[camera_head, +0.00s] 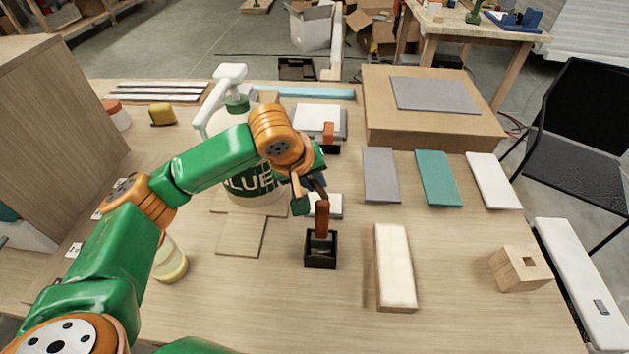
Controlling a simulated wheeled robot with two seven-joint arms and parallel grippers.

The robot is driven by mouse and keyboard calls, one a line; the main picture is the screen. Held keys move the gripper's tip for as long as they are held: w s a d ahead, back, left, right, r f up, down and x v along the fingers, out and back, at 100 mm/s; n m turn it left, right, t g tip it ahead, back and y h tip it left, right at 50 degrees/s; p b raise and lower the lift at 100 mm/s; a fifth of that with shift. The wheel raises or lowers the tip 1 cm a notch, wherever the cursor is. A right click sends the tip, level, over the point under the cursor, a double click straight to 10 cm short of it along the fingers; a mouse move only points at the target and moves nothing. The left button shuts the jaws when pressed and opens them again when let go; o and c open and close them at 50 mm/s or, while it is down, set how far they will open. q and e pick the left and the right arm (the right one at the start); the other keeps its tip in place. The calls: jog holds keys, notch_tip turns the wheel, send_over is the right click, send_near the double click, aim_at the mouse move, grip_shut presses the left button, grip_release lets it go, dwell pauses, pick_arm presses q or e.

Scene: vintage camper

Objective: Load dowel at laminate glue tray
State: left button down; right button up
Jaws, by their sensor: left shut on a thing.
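My left gripper (311,194) reaches in from the left, points down and is shut on the upper part of a reddish-brown dowel (321,221). The dowel is upright, and its lower end is down inside a small black open tray (320,263) on the table. Whether it touches the tray floor is hard to tell. A second small black tray (329,149) with an orange-brown piece (328,132) standing in it is farther back. My right gripper is not in view.
A large glue bottle (248,185) stands behind my left forearm. A pale block (395,267) lies right of the tray, and a wooden block with a square hole (520,269) farther right. Grey (381,175), teal (438,178) and white (492,181) sheets lie behind. The front table is clear.

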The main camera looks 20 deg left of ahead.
pick_arm(q)
jog(key=shift+f, duration=0.55)
dwell(0.9)
jog(key=shift+p, duration=0.3)
dwell(1.5)
notch_tip(320, 180, up, 7)
jog(key=p, duration=0.9)
jog(key=shift+r, duration=0.1)
jog(key=shift+f, duration=0.2)
